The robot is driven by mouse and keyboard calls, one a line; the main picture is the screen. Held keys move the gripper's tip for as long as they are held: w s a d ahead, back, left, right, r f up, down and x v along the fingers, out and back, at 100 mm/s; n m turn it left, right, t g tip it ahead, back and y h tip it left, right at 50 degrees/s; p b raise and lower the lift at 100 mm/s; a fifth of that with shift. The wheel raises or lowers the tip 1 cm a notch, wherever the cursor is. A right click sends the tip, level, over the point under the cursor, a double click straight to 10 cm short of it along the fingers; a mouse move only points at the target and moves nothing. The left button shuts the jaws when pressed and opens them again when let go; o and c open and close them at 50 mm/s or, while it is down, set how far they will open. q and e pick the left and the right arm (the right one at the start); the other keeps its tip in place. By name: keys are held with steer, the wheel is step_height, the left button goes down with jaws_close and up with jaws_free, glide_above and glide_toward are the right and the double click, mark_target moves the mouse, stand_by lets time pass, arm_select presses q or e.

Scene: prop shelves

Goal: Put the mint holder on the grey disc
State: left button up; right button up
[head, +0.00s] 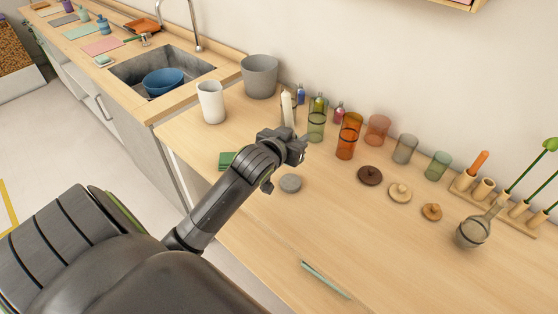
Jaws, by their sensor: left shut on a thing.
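The grey disc (290,183) is small and flat, lying bare on the counter just in front of and below my left gripper. My right gripper is not in view.
A cream candle (287,108) stands behind the gripper. An orange glass (348,136) is close to the right of the holder. A brown disc (370,175) lies right, and a dark green block (228,160) left.

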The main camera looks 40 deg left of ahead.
arm_select(q)
steer(key=f, duration=0.5)
steer(key=shift+s+d+f, duration=0.1)
steer(key=shift+s+d, duration=0.05)
steer(key=shift+d, duration=0.15)
steer(key=shift+a+f, duration=0.1)
steer(key=shift+f, duration=2.25)
steer(key=o, duration=1.1)
steer(key=shift+r, duration=0.1)
steer(key=shift+r, duration=0.15)
steer(key=v, duration=1.2)
steer(key=shift+b, duration=0.45)
steer(key=shift+a, duration=0.1)
